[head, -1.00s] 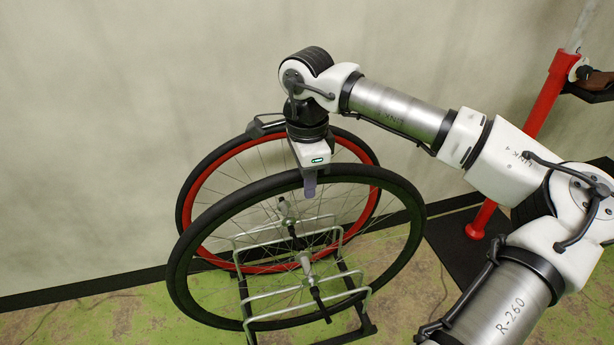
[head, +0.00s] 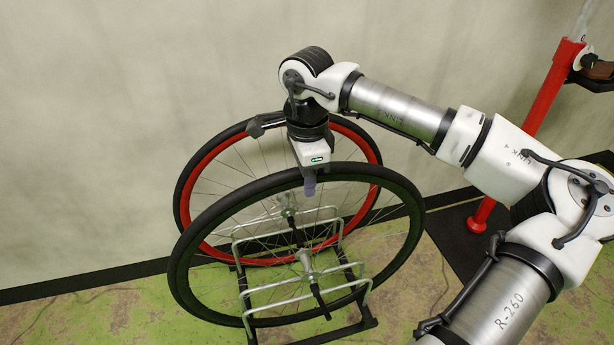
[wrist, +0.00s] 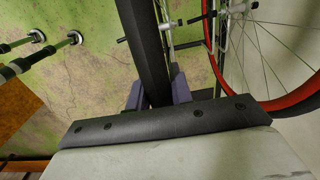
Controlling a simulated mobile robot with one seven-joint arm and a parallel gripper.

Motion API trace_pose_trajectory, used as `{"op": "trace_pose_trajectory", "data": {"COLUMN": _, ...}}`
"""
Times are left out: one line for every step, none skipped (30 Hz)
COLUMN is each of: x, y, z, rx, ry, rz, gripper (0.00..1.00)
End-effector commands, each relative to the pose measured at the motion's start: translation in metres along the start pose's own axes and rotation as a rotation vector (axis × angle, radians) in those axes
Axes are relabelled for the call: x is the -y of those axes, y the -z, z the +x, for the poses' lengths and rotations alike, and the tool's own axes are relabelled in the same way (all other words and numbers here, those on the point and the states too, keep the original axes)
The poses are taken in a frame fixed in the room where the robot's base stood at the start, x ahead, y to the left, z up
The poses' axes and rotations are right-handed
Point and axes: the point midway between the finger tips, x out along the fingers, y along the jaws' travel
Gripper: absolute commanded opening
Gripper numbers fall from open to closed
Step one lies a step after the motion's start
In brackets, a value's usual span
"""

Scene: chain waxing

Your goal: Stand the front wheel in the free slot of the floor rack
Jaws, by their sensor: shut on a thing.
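The front wheel (head: 417,225), with a black tyre and a dark rim, is upright and turned slightly in the head view. My gripper (head: 309,190) points down and is shut on the top of its tyre. In the wrist view, my gripper's two fingers (wrist: 158,92) pinch the black tyre (wrist: 145,50) from both sides. The floor rack (head: 345,333) has silver wire hoops on a black base. The lower part of the wheel overlaps the near hoops in the picture. I cannot tell whether the tyre rests in the slot or hangs just above it.
A red-rimmed wheel (head: 189,190) stands in the rack behind, close to the held wheel, and also shows in the wrist view (wrist: 212,60). The wall is just behind it. A red stand (head: 545,95) on a dark mat is at the right. Green floor lies open at the left.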

Motion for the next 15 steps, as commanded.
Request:
{"op": "trace_pose_trajectory", "data": {"x": 0.0005, "y": -0.0001, "z": -0.0018, "rx": 0.0, "ry": 0.003, "rz": 0.0, "gripper": 0.0}}
{"op": "trace_pose_trajectory", "data": {"x": 0.0005, "y": -0.0001, "z": -0.0018, "rx": 0.0, "ry": 0.003, "rz": 0.0, "gripper": 0.0}}
{"op": "trace_pose_trajectory", "data": {"x": 0.0005, "y": -0.0001, "z": -0.0018, "rx": 0.0, "ry": 0.003, "rz": 0.0, "gripper": 0.0}}
{"op": "trace_pose_trajectory", "data": {"x": 0.0005, "y": -0.0001, "z": -0.0018, "rx": 0.0, "ry": 0.003, "rz": 0.0, "gripper": 0.0}}
{"op": "trace_pose_trajectory", "data": {"x": 0.0005, "y": -0.0001, "z": -0.0018, "rx": 0.0, "ry": 0.003, "rz": 0.0, "gripper": 0.0}}
{"op": "trace_pose_trajectory", "data": {"x": 0.0005, "y": -0.0001, "z": -0.0018, "rx": 0.0, "ry": 0.003, "rz": 0.0, "gripper": 0.0}}
{"op": "trace_pose_trajectory", "data": {"x": 0.0005, "y": -0.0001, "z": -0.0018, "rx": 0.0, "ry": 0.003, "rz": 0.0, "gripper": 0.0}}
{"op": "trace_pose_trajectory", "data": {"x": 0.0005, "y": -0.0001, "z": -0.0018, "rx": 0.0, "ry": 0.003, "rz": 0.0, "gripper": 0.0}}
{"op": "trace_pose_trajectory", "data": {"x": 0.0005, "y": -0.0001, "z": -0.0018, "rx": 0.0, "ry": 0.003, "rz": 0.0, "gripper": 0.24}}
{"op": "trace_pose_trajectory", "data": {"x": 0.0004, "y": -0.0001, "z": -0.0017, "rx": 0.0, "ry": 0.003, "rz": 0.0, "gripper": 0.28}}
{"op": "trace_pose_trajectory", "data": {"x": 0.0004, "y": -0.0001, "z": -0.0016, "rx": 0.0, "ry": 0.003, "rz": 0.0, "gripper": 0.32}}
{"op": "trace_pose_trajectory", "data": {"x": 0.0004, "y": 0.0, "z": -0.0015, "rx": 0.0, "ry": 0.002, "rz": 0.0, "gripper": 0.37}}
{"op": "trace_pose_trajectory", "data": {"x": 0.0003, "y": 0.0, "z": -0.0013, "rx": 0.0, "ry": 0.002, "rz": 0.0, "gripper": 0.41}}
{"op": "trace_pose_trajectory", "data": {"x": 0.0003, "y": 0.0, "z": -0.0012, "rx": 0.0, "ry": 0.002, "rz": 0.0, "gripper": 0.45}}
{"op": "trace_pose_trajectory", "data": {"x": 0.0003, "y": 0.0, "z": -0.001, "rx": 0.0, "ry": 0.002, "rz": 0.0, "gripper": 0.47}}
